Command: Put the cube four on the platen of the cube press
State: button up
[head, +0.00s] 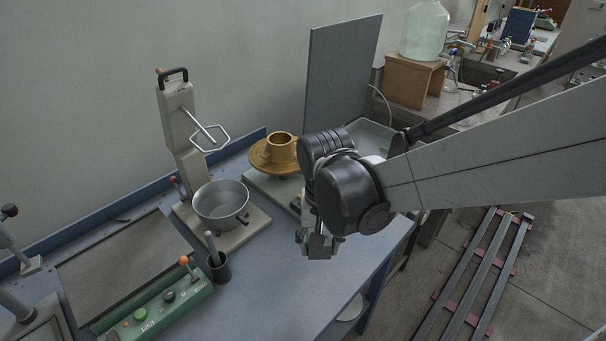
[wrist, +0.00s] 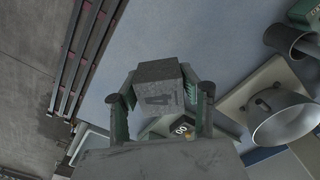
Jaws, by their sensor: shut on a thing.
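The grey concrete cube four (wrist: 158,94), marked with a dark 4, is between the fingers of my gripper (wrist: 161,112) in the wrist view. My gripper is shut on it. In the head view my gripper (head: 318,236) hangs over the front right edge of the blue bench, with the cube (head: 320,252) at its tip, partly hidden by the fingers. At the left, a green control panel (head: 160,312) with a button and an orange-knobbed lever borders a flat dark plate (head: 125,258). I cannot tell for certain which part is the press platen.
A metal bowl (head: 221,203) on a mixer stand, a dark cup with a rod (head: 219,267) and a brass dish with a ring (head: 272,157) stand on the bench. A grey upright panel (head: 337,75) is behind. The front middle of the bench (head: 275,285) is clear.

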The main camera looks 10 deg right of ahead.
jog(key=b, duration=0.1)
send_over(341, 248)
notch_tip(341, 248, down, 7)
jog(key=shift+f, duration=0.1)
jog(key=shift+f+b, duration=0.45)
jog(key=shift+f, duration=1.45)
jog(key=shift+f, duration=0.15)
jog(key=o, duration=1.4)
